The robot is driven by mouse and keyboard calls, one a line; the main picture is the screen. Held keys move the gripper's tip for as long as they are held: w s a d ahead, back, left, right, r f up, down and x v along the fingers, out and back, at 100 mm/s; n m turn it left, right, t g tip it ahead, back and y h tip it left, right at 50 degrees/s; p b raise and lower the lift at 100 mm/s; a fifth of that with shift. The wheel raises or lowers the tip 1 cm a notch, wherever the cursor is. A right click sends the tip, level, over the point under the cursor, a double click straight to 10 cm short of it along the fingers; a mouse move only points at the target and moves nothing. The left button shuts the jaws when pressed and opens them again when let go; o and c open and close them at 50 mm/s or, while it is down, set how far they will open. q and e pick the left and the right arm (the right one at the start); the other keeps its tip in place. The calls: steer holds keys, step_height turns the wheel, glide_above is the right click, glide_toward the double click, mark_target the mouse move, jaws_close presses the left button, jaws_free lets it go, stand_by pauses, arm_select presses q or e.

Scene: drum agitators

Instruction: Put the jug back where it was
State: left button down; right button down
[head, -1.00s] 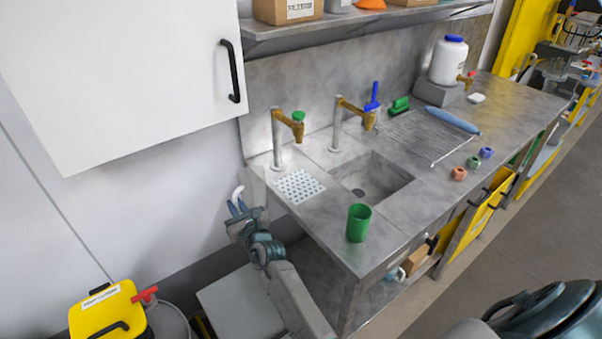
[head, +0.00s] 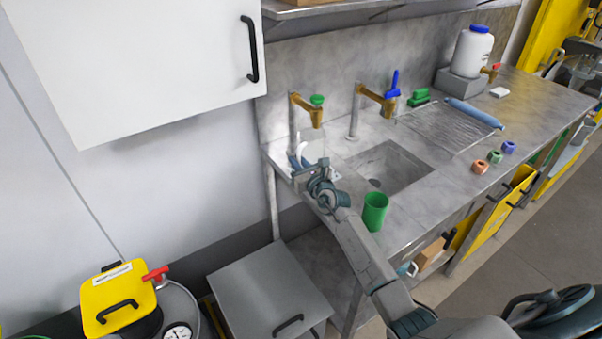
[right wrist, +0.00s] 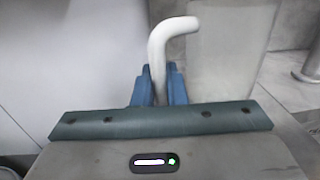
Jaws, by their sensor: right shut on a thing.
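My right gripper (head: 301,163) is over the left end of the counter, near the left brass tap. It is shut on the white bent handle of the jug (right wrist: 170,32), which stands up between the blue fingers (right wrist: 159,88) in the right wrist view. In the head view the white curve of the jug (head: 304,147) shows just above the fingers. A pale surface beside the handle may be the jug's body, but its outline blends with the background. The jug's underside is hidden, so I cannot tell whether it touches the counter. My left gripper is out of view.
A green cup (head: 375,212) stands on the counter close to my right forearm. Two brass-headed taps, left (head: 308,109) and right (head: 375,97), rise behind the sink (head: 390,166). My arm hides most of the perforated white plate. A grey box (head: 268,285) stands below.

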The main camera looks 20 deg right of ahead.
steer(key=f+b, duration=0.1)
steer(key=d+f+b, duration=0.1)
steer(key=f, duration=0.1)
steer(key=shift+w+f+b, duration=0.1)
steer(key=shift+f+b, duration=0.15)
steer(key=shift+b, duration=0.15)
steer(key=shift+f, duration=0.15)
steer(key=c, duration=1.5)
jaws_free()
